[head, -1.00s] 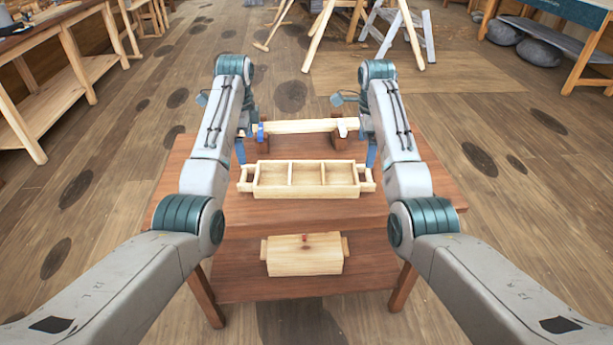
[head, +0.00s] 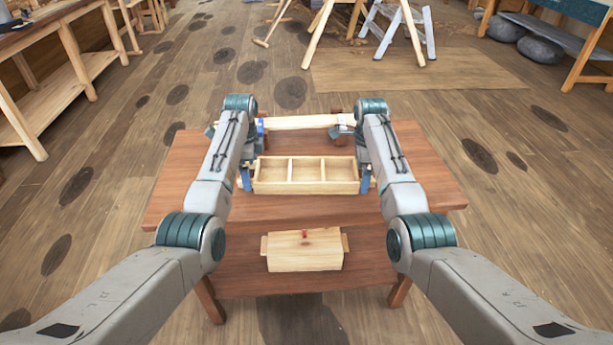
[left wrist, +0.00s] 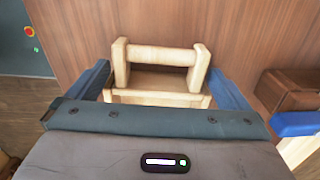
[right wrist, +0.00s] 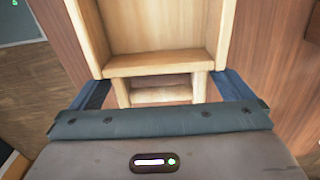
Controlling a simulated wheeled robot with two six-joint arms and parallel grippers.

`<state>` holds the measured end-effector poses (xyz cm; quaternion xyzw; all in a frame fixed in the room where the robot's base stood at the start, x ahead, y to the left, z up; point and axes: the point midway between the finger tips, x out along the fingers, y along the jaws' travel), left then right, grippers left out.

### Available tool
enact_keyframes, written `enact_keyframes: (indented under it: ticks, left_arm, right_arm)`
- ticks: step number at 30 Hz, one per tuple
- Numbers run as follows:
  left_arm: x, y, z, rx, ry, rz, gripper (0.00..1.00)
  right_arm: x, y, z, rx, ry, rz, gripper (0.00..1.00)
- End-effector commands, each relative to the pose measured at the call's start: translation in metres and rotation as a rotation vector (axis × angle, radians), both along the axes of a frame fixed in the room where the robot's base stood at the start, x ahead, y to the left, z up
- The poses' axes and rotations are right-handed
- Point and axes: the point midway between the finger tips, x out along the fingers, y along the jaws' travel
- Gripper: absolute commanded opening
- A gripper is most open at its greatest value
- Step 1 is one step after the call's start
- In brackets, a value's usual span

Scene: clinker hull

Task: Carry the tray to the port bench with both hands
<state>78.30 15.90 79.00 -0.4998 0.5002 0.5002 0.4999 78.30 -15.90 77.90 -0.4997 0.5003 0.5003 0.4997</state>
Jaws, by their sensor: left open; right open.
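The tray (head: 306,187) is a pale wooden box with three open compartments, resting on a red-brown table (head: 300,212). It has a handle at each end. My left gripper (head: 246,180) is open at its left end; in the left wrist view the handle bar (left wrist: 160,55) lies between the blue fingers. My right gripper (head: 364,180) is open at its right end; in the right wrist view the handle (right wrist: 165,96) lies between the fingers, partly hidden by the gripper body. Neither gripper is closed on a handle. A long wooden bench (head: 60,92) stands at the left.
Behind the tray a pale plank (head: 300,122) lies across dark blocks, with a blue clamp (head: 260,126) at its left. Trestles (head: 370,30) stand beyond. The floor between table and left bench is clear.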

Motion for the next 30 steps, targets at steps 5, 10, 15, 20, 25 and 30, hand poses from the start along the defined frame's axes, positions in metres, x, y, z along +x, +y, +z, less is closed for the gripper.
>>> enact_keyframes:
  ticks: [5, 10, 15, 20, 25, 30]
  left_arm:
    - [0.0, 0.0002, -0.0026, 0.0, 0.0, 0.0, 1.0]
    - [-0.0001, 0.0002, -0.0025, 0.0, 0.0, 0.0, 0.96]
    - [-0.0001, 0.0002, -0.0024, 0.0, 0.0, 0.0, 0.63]
    - [-0.0001, 0.0001, -0.0024, 0.0, 0.0, 0.0, 0.5]
    - [0.0002, 0.0001, -0.0009, 0.0, -0.001, 0.0, 0.5]
    - [0.0002, 0.0001, 0.0067, 0.0, -0.001, 0.0, 0.5]
  right_arm:
    - [0.0, -0.0001, -0.0024, 0.0, 0.0, 0.0, 1.0]
    - [0.0, -0.0002, -0.0023, 0.0, 0.0, 0.0, 0.96]
    - [0.0, -0.0002, -0.0022, 0.0, 0.0, 0.0, 0.63]
    - [0.0, -0.0002, -0.0021, 0.0, 0.0, 0.0, 0.5]
    - [0.0003, -0.0002, -0.0006, 0.0, -0.001, 0.0, 0.5]
    - [0.0003, -0.0002, 0.007, 0.0, -0.002, 0.0, 0.5]
